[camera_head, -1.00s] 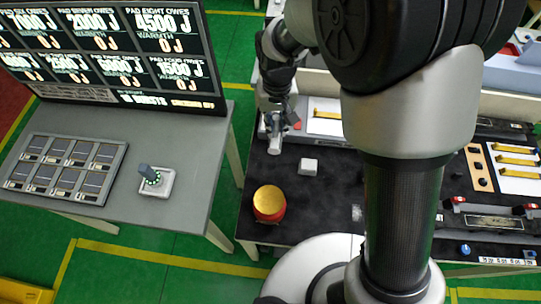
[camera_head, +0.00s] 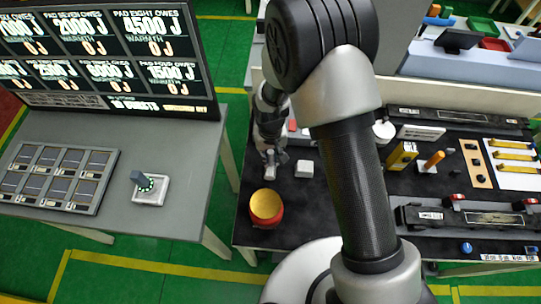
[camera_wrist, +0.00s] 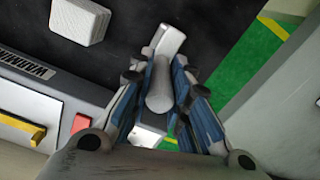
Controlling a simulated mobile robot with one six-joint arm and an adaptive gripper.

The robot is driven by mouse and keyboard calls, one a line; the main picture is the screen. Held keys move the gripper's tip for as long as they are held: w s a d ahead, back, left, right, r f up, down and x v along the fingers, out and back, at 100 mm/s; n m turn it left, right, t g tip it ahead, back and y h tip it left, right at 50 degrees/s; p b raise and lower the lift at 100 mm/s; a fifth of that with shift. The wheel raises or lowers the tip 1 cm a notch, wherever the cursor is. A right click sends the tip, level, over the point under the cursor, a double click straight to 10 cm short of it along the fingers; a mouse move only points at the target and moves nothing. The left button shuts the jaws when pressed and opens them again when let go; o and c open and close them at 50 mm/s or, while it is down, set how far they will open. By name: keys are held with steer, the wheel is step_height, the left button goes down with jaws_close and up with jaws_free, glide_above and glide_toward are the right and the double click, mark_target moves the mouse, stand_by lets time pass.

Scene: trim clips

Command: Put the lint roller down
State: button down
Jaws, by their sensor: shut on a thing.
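The lint roller (camera_wrist: 160,88) shows in the wrist view as a grey rounded handle with a pale end piece, held between my two blue-padded fingers. My gripper (camera_wrist: 172,85) is shut on it, and the fingers and palm hide part of it. In the head view my gripper (camera_head: 272,158) points down over the left end of the black worktop (camera_head: 330,222). The roller is small there and hard to separate from the fingers. I cannot tell whether it touches the worktop.
A white block (camera_head: 304,169) sits just right of my gripper. A grey table (camera_head: 100,215) with a joystick (camera_head: 145,184) lies left, across a green floor gap. Clips and tools fill the worktop's right side.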

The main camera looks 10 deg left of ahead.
steer(key=shift+f, duration=0.15)
steer(key=c, duration=1.5)
jaws_free()
step_height(320, 180, up, 12)
steer(key=shift+r+p, duration=0.25)
steer(key=shift+p, duration=0.4)
steer(key=shift+d+r, duration=0.1)
